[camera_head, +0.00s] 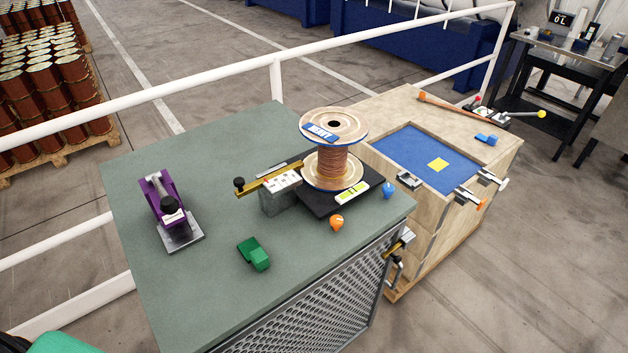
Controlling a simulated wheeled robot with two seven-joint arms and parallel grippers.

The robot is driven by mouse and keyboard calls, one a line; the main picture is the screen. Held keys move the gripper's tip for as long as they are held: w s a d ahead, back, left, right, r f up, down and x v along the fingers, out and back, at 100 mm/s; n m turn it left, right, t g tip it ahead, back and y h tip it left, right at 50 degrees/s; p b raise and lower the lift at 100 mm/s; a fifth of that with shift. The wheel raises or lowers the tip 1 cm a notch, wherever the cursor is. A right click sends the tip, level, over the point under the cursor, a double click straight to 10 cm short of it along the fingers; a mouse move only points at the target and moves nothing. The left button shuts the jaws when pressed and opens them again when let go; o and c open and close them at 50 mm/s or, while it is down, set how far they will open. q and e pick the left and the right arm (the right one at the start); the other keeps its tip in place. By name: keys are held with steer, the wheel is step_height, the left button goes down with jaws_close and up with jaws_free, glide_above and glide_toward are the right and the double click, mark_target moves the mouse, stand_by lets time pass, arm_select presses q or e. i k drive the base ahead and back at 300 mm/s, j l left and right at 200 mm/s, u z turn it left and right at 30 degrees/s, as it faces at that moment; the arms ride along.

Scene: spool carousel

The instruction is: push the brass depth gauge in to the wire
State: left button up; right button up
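The brass depth gauge (266,181) is a flat brass bar lying across a grey block (279,203) on the green-grey bench top. A black knob (239,184) is on its left end, and its right end points toward the spool. A white scale plate (284,180) sits beside the bar on the block. The spool (334,125) stands upright on a black base, wound with copper wire (326,166), with a blue label on its top flange. I cannot tell whether the gauge tip touches the wire. Neither of my grippers is in view.
A purple clamp device (160,195) stands at the bench's left, and a green block (254,254) lies near the front. A level (352,193), an orange knob (337,222) and a blue knob (388,190) are by the spool. A wooden cabinet (435,225) adjoins at right.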

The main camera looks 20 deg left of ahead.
mark_target(238, 182)
steer(key=l+u, duration=0.35)
steer(key=l, duration=0.2)
steer(key=k+l+u, duration=0.1)
steer(key=l+u, duration=0.25)
steer(key=l, duration=0.15)
